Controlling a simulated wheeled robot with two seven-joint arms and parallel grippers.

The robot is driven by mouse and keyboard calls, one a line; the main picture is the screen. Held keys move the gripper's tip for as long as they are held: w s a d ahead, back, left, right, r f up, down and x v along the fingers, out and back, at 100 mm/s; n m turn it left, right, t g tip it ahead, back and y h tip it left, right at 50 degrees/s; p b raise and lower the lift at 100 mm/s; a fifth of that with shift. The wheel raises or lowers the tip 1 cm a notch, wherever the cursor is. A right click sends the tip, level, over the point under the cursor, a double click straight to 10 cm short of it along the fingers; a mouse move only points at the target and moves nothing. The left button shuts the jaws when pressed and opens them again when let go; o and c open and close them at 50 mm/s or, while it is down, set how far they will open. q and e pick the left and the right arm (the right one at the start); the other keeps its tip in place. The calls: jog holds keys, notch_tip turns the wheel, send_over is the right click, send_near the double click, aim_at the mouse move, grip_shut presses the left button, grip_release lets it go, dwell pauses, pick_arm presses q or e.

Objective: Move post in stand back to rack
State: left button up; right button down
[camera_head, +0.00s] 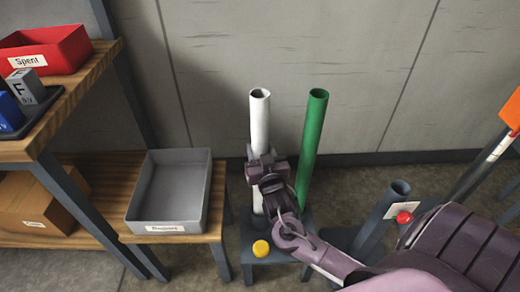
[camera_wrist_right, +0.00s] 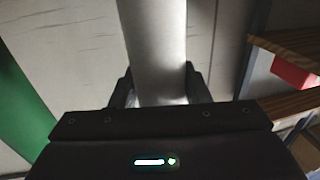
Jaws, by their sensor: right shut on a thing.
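A white post (camera_head: 259,120) stands upright at the dark rack (camera_head: 272,272). My right gripper (camera_head: 263,168) is shut on this white post, below its middle; in the right wrist view the white post (camera_wrist_right: 155,45) runs up between the two fingers. A short piece of it shows below the gripper. The dark stand (camera_head: 380,215), with an open empty tube and a red knob (camera_head: 403,216), is right of the rack. My left gripper is out of view.
A yellow knob (camera_head: 261,248) is at the rack's front. A grey bin (camera_head: 170,187) sits on a wooden bench to the left. A shelf with a red bin (camera_head: 45,50) is further left. An orange sign (camera_head: 511,110) is at the right edge. The wall is close behind.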

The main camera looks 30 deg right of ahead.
jog(key=c, duration=0.8)
grip_release()
jog(key=shift+o, duration=0.5)
jog(key=shift+f, duration=0.2)
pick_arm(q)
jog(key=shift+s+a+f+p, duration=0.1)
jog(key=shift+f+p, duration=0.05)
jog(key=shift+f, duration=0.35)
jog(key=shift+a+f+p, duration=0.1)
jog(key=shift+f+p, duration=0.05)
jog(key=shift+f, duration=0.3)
pick_arm(e)
jog(key=v, duration=0.8)
jog(key=shift+r, duration=0.15)
